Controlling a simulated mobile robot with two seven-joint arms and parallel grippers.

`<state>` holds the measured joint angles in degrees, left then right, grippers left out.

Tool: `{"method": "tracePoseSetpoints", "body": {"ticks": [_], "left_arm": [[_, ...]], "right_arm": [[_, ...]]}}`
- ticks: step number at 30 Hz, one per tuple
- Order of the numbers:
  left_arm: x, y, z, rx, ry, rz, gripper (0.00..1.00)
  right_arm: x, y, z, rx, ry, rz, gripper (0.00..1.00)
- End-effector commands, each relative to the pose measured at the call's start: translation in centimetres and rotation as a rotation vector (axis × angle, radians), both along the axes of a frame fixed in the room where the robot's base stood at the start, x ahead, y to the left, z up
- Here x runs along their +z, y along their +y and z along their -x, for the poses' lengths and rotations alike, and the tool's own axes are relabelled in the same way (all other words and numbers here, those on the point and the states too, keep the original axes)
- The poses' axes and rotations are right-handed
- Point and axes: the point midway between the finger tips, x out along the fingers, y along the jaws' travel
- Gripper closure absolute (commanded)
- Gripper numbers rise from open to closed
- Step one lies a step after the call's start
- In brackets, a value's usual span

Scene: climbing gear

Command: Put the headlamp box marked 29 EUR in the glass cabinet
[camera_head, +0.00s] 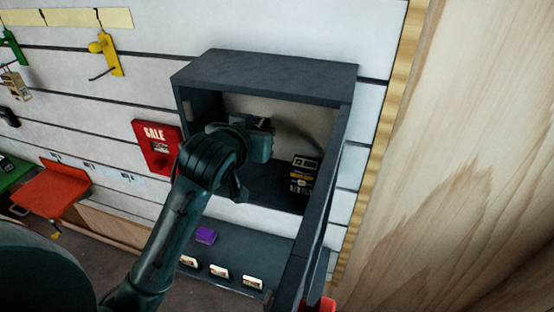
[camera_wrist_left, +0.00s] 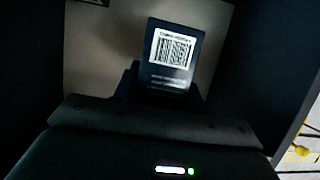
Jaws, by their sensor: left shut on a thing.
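The cabinet (camera_head: 265,72) is a dark grey case on the slatted wall, open at the front. My left gripper (camera_head: 262,130) is inside its opening, near the upper back. In the left wrist view the gripper (camera_wrist_left: 165,92) is shut on a dark box (camera_wrist_left: 150,75) with a white barcode label facing the camera. Its price mark does not show, and the gripper mostly hides it in the head view. Another dark box with yellow and white print (camera_head: 303,174) stands on the cabinet floor at the right. My right gripper is out of view.
The cabinet door (camera_head: 318,215) stands open toward me on the right. A red SALE sign (camera_head: 157,146) hangs just left of the cabinet. Below is a grey shelf with a purple item (camera_head: 206,235) and several small cards (camera_head: 219,271). A wooden panel (camera_head: 470,150) fills the right.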

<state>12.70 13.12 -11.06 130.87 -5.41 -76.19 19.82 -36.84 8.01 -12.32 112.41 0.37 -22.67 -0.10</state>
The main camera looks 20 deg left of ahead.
Motion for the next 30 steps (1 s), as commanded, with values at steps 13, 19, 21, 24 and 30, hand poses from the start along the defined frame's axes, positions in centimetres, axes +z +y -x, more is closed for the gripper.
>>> {"method": "tracePoseSetpoints", "body": {"ticks": [13,19,21,24,30], "left_arm": [[-4.7,-0.1,-0.4,-0.012,0.005,0.0,0.84],[-7.0,-0.1,-0.3,-0.012,0.006,-0.001,0.84],[-7.9,-0.1,-0.4,-0.012,0.006,0.0,0.84],[-8.7,-0.1,-0.4,-0.012,0.003,0.0,0.84],[-8.7,-0.1,-0.4,-0.013,-0.001,0.0,0.84]], "right_arm": [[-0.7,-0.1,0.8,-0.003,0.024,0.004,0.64],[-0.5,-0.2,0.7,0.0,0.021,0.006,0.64],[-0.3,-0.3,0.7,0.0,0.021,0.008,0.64],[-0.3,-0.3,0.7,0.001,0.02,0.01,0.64],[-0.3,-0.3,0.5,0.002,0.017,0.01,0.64]]}}
